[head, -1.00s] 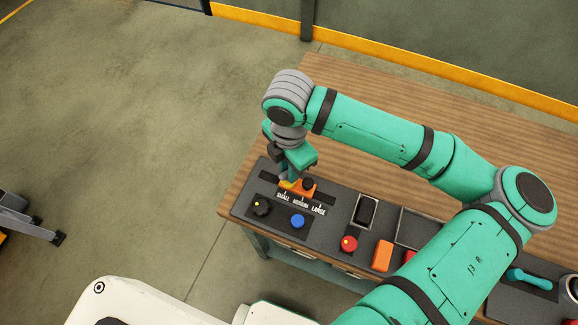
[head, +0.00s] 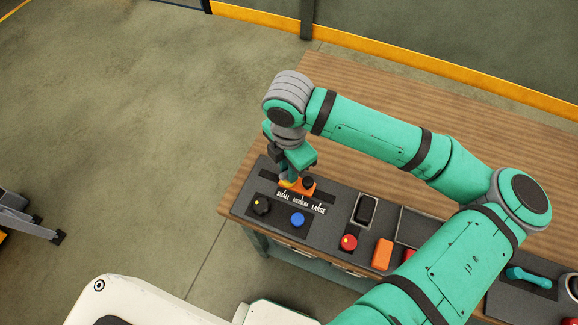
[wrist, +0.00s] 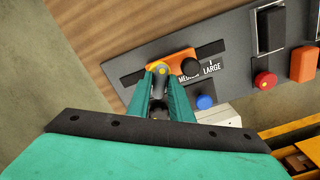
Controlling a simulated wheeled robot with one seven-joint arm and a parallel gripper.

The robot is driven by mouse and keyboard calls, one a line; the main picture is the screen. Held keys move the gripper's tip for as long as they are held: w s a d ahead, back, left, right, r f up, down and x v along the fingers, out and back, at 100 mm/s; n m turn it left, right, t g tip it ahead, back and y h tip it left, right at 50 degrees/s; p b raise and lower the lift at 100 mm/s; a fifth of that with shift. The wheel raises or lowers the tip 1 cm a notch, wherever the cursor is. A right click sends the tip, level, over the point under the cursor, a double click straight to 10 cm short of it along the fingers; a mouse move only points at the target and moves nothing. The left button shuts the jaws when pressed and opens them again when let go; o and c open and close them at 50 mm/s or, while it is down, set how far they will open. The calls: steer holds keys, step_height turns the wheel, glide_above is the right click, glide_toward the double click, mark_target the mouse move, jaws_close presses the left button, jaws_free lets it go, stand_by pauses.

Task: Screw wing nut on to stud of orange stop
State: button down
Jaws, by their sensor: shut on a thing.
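The orange stop (head: 307,189) sits at the dark slot of the grey panel, above the SMALL, MEDIUM and LARGE labels. My gripper (wrist: 160,69) points down at the stop's left end and is shut on the yellow wing nut (wrist: 161,69). The wing nut shows as a small yellow piece in the head view (head: 287,184). The fingers hide most of it. The stud is hidden, so I cannot tell how far the nut is threaded.
A black dial (head: 261,206) and a blue button (head: 297,220) are just in front of the stop. A black rocker switch (head: 366,210), a red knob (head: 348,242) and an orange block (head: 382,254) lie to the right. The wooden bench top (head: 340,110) behind is clear.

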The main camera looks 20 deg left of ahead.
steer(key=m, duration=0.4)
steer(key=shift+m, duration=1.7)
steer(key=shift+m, duration=1.2)
steer(key=shift+w+m, duration=0.1)
steer(key=shift+m, duration=0.2)
steer(key=m, duration=0.7)
steer(key=shift+r, duration=0.1)
